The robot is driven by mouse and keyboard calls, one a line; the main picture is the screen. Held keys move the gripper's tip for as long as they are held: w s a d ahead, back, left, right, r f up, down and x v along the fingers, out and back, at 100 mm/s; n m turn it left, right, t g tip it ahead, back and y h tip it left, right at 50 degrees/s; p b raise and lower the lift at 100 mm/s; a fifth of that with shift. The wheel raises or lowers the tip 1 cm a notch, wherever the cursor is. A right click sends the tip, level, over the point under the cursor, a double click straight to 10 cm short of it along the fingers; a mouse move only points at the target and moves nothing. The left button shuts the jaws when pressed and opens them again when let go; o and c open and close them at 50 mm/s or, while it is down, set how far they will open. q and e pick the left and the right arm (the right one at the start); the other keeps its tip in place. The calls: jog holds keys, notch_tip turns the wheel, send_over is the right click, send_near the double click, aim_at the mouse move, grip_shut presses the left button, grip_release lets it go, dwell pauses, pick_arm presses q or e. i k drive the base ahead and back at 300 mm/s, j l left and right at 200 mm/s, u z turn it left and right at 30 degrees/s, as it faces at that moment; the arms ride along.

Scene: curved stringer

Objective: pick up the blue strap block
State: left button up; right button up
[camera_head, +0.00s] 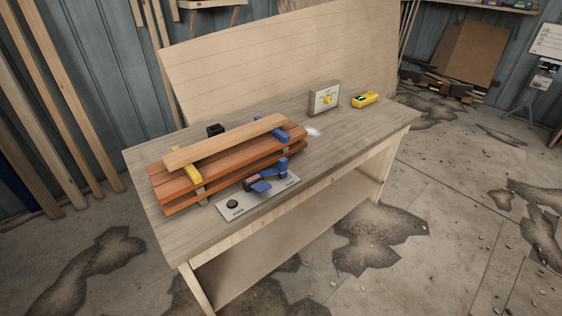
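Several blue pieces are in view, and I cannot tell for certain which one is the blue strap block. One blue piece (282,168) stands upright at the right end of a pale plate (236,212) on the workbench. A flatter blue piece (261,187) lies beside it, near a small red part (252,180). Another blue piece (265,128) sits at the far right of the reddish wooden board stack (225,178), partly hidden by a lighter plank (225,143). Neither of my grippers is in view.
The stack also carries a yellow piece (186,166) on its left. A black knob (232,204) is on the plate. A panel with a yellow knob (324,99) and a yellow tool (365,99) are at the workbench's (345,136) right, where its top is mostly clear.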

aim_at(283, 163)
jog(key=i+l+u, duration=0.4)
jog(key=l, duration=0.25)
jog(key=i+l+u, duration=0.25)
jog(key=k+l, duration=0.1)
